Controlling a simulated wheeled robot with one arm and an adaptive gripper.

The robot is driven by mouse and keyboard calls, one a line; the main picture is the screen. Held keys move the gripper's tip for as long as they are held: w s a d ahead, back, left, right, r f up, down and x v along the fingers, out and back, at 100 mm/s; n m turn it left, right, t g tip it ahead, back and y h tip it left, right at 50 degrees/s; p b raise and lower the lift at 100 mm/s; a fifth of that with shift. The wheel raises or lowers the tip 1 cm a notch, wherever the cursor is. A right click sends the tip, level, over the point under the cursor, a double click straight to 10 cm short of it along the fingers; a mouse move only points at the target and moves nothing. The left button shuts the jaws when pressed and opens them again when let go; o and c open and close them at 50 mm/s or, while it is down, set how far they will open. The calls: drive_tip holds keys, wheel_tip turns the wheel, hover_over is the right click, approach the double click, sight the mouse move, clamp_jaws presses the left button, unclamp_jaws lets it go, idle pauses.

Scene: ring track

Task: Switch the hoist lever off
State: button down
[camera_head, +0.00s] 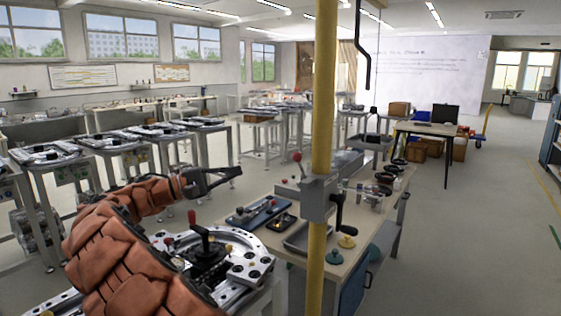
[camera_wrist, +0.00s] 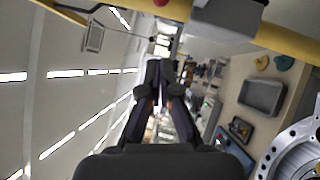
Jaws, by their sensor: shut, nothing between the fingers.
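A grey box (camera_head: 319,198) is fixed to a yellow post (camera_head: 323,100). A lever with a red knob (camera_head: 297,157) rises from its left side, tilted slightly left; I take this as the hoist lever. A black crank handle (camera_head: 338,222) hangs on the box's right side. My gripper (camera_head: 238,172) is shut and empty, left of the lever and apart from it, at about the knob's height. In the wrist view my gripper (camera_wrist: 161,66) shows its fingers together. The box (camera_wrist: 228,14) is at the top edge there, with a small red knob (camera_wrist: 160,2) partly cut off.
A workbench (camera_head: 377,205) with a grey tray (camera_head: 308,236) and a blue tool tray (camera_head: 258,212) stands behind the post. A ring-shaped track plate (camera_head: 250,262) with a red-topped joystick (camera_head: 192,217) lies below my arm.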

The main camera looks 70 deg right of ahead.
sight(296, 154)
drive_tip(key=s+a+p+x, duration=0.1)
drive_tip(key=a+p+x, duration=0.1)
drive_tip(key=x, duration=1.1)
drive_tip(key=shift+s+r+p, duration=0.35)
drive_tip(key=shift+p, duration=0.5)
drive_tip(key=shift+s+a+r+m+b, duration=0.1)
drive_tip(key=shift+s+r+m+b, duration=0.2)
drive_tip(key=shift+m+b, duration=0.3)
drive_tip(key=s+m+t+y+b, duration=0.1)
drive_tip(key=s+r+m+t+y+b, duration=0.1)
drive_tip(key=m+b, duration=0.1)
drive_tip(key=shift+a+r+b, duration=0.2)
drive_tip(key=shift+a+b, duration=0.05)
drive_tip(key=shift+b, duration=0.05)
drive_tip(key=shift+s+a+r+m+t+y+b, duration=0.15)
drive_tip(key=shift+s+r+m+t+y+b, duration=0.1)
drive_tip(key=shift+s+m+t+b, duration=0.45)
drive_tip(key=shift+s+a+r+m+t+y+b, duration=0.2)
drive_tip(key=shift+s+m+t+b, duration=0.25)
drive_tip(key=shift+s+m+b, duration=0.55)
drive_tip(key=shift+s+a+r+m+t+y+b, duration=0.2)
drive_tip(key=shift+s+m+t+b, duration=0.35)
drive_tip(key=shift+b, duration=0.5)
